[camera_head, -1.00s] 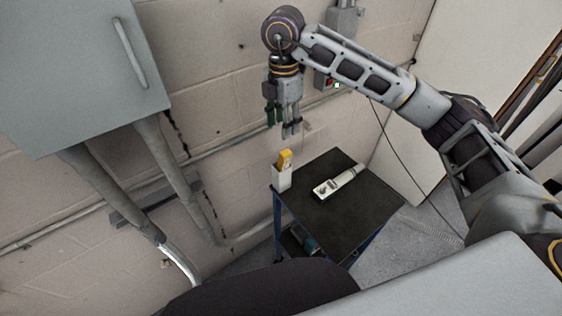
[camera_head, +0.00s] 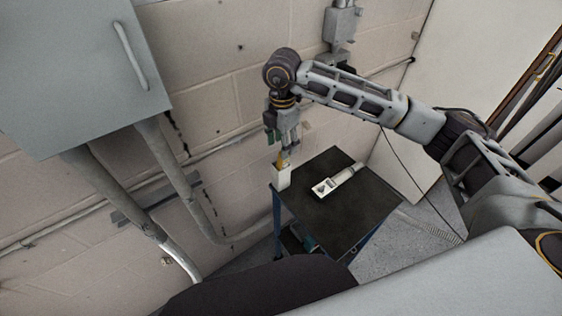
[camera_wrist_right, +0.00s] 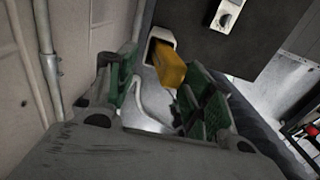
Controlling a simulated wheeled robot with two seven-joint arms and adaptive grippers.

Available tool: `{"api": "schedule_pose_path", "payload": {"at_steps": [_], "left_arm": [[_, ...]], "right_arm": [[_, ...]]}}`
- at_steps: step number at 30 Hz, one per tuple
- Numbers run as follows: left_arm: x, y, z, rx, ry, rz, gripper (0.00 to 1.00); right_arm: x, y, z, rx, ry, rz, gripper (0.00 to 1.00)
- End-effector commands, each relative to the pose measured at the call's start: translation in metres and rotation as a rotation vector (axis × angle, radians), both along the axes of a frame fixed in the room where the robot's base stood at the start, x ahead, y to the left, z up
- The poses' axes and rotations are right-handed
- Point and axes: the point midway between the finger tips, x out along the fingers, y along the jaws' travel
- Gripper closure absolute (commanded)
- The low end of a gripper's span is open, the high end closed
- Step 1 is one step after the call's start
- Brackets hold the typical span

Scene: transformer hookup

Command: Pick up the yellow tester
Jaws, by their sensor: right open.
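The yellow tester (camera_head: 283,160) stands upright in a white holder (camera_head: 282,178) at the back left corner of the dark cart top. In the right wrist view the tester (camera_wrist_right: 169,66) rises out of the white holder (camera_wrist_right: 160,38) toward the camera. My right gripper (camera_head: 282,148) is just above the holder, pointing down. In the wrist view its green-padded fingers (camera_wrist_right: 160,82) are open, with the tester's upper end between or just beyond them. I cannot tell whether either finger touches it. My left gripper is not in view.
A white and grey handheld device (camera_head: 338,181) lies on the cart top (camera_head: 345,215), right of the holder. The block wall (camera_head: 240,105) is close behind the cart. A grey cabinet (camera_head: 80,70) with conduits hangs at the left. The cart's front area is bare.

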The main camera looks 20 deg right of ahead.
Motion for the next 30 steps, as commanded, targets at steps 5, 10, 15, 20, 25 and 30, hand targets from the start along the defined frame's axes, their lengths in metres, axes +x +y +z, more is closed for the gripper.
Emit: {"api": "schedule_pose_path", "payload": {"at_steps": [5, 10, 15, 20, 25, 30], "left_arm": [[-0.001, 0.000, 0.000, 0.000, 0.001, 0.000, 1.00], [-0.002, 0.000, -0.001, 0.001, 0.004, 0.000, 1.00], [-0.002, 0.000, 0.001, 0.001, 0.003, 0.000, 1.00], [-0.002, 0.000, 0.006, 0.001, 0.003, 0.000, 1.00], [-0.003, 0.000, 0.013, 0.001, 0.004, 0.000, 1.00], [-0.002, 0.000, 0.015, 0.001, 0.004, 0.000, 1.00]], "right_arm": [[-0.002, 0.000, -0.011, -0.003, 0.009, 0.000, 0.52], [-0.002, 0.000, -0.011, -0.003, 0.009, 0.000, 0.52], [-0.001, 0.000, -0.014, -0.003, 0.009, -0.001, 0.52], [0.000, 0.000, -0.026, -0.004, 0.009, -0.001, 0.52], [0.001, 0.001, -0.044, -0.005, 0.011, -0.001, 0.52], [0.000, 0.002, -0.059, -0.004, 0.010, 0.000, 0.52]]}}
